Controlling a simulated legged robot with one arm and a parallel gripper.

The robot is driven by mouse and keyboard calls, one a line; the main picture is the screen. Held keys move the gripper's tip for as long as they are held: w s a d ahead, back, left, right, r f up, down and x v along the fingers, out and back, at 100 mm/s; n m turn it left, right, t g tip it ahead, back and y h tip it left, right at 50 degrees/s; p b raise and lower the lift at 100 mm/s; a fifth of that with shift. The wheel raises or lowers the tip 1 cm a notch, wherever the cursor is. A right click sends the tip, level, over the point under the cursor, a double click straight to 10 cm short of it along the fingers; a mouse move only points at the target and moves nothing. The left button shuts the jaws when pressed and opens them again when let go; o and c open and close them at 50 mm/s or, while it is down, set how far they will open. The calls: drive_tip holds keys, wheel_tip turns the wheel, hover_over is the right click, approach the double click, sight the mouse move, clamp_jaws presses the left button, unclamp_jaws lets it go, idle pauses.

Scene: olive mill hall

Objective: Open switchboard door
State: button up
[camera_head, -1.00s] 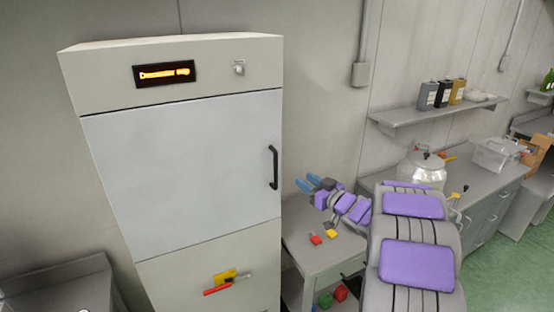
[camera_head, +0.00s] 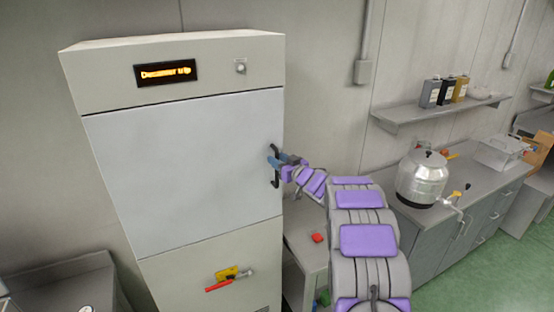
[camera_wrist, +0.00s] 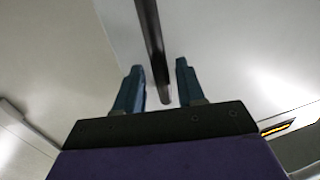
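The switchboard is a tall grey cabinet with a light grey door (camera_head: 180,160), which looks closed. A black vertical bar handle (camera_head: 275,180) is at the door's right edge. My gripper (camera_head: 277,160) is at the handle, reaching in from the right. In the wrist view the blue fingers of my gripper (camera_wrist: 157,85) are apart, and the dark handle (camera_wrist: 152,40) runs between them. A gap shows on both sides of the bar, so the fingers do not look closed on it.
A lit orange display (camera_head: 166,72) and a small knob (camera_head: 240,67) are above the door. A red and yellow lever (camera_head: 228,278) is on the lower panel. A small table (camera_head: 305,245) stands right of the cabinet, and a metal pot (camera_head: 422,178) stands on the counter.

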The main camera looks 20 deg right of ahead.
drive_tip(key=shift+w+a, duration=0.1)
drive_tip(key=shift+w, duration=0.3)
drive_tip(key=shift+c, duration=0.5)
clamp_jaws()
